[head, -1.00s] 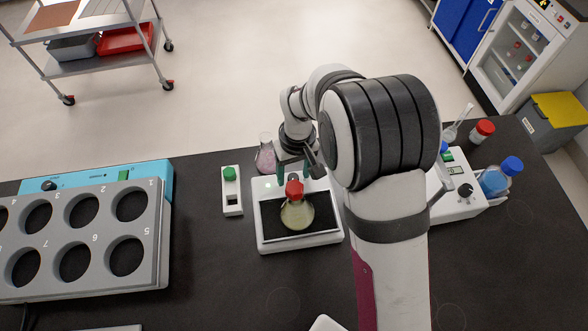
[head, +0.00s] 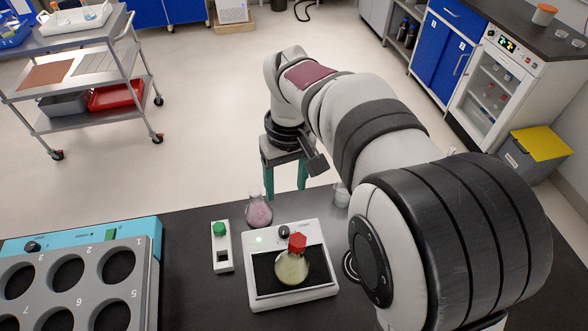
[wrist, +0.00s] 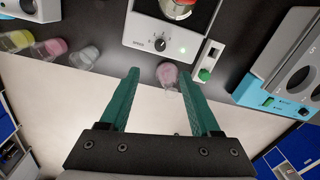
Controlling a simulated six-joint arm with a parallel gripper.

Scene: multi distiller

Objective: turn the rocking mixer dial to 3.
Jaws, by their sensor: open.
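The rocking mixer (head: 293,302) is a white box with a black platform. A flask (head: 290,271) of yellowish liquid with a red cap stands on it. The mixer's dark dial (head: 284,231) is on its far side, left of the flask's cap. In the wrist view the dial (wrist: 162,44) has marks around it, too small to read, and a lit green lamp (wrist: 182,50) beside it. My gripper (head: 285,182) has green fingers. It is open and empty, beyond the dial near the table's far edge, apart from the mixer. The fingers (wrist: 159,72) also show in the wrist view.
A pink-filled flask (head: 259,212) stands just behind the mixer, close to the line of my fingers. A small white device with a green knob (head: 219,229) is left of the mixer. A grey rack (head: 92,290) with several holes fills the left. Beyond the table is open floor.

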